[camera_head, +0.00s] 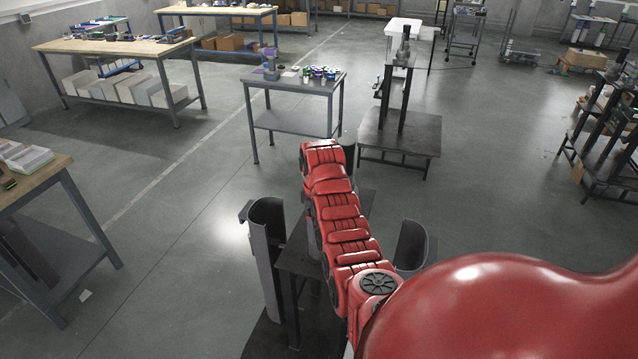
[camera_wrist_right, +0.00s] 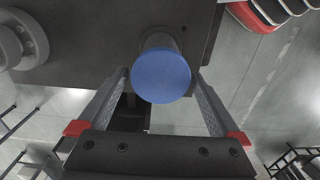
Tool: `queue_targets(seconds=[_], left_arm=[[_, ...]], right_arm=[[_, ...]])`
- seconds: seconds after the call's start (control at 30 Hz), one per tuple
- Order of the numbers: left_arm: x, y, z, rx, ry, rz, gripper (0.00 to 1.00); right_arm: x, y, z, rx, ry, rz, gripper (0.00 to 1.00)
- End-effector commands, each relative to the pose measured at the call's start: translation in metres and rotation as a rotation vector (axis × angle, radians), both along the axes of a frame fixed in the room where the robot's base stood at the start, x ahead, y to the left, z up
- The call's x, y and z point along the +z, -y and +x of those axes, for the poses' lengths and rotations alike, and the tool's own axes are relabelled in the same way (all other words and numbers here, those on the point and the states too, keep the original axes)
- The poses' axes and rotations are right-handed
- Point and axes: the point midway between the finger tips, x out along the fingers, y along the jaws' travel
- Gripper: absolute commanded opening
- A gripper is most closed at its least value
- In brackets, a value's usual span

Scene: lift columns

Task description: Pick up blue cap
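The blue cap (camera_wrist_right: 161,76) is a round, flat-faced disc in the right wrist view. It sits at the end of a dark grey cylinder (camera_wrist_right: 159,41) over a dark surface. My right gripper (camera_wrist_right: 161,80) is open, with one finger on each side of the cap. The fingertips are close to the cap's edges, and a narrow gap seems to show on both sides. I cannot tell how far the fingertips are from the cap in depth. The cap cannot be made out in the head view. My left gripper is in neither view.
A dark plate (camera_wrist_right: 90,45) lies behind the cap, with a grey round part (camera_wrist_right: 22,40) at left. In the head view, a small table (camera_head: 292,82) with coloured items and a dark stand (camera_head: 400,140) stand ahead. A workbench (camera_head: 115,47) stands farther left. Open floor lies between them.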

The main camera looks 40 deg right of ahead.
Motion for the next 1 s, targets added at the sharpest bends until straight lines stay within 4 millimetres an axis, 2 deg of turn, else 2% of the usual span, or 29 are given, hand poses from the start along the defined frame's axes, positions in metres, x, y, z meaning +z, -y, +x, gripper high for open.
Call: queue_targets(seconds=[0.03,0.07,0.53,0.83,1.0], left_arm=[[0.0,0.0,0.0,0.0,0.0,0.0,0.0],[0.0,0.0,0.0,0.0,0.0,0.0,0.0],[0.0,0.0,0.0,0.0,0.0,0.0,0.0],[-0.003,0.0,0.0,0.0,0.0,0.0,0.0],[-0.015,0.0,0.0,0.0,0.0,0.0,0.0]], right_arm=[[0.0,0.0,0.0,0.0,0.0,0.0,0.93],[0.0,0.0,0.0,0.0,0.0,0.0,0.87],[-0.001,0.0,0.0,0.0,-0.001,0.0,0.03],[0.0,0.0,0.0,0.0,-0.002,0.001,0.01],[0.01,0.0,0.001,0.0,0.001,0.0,0.01]])
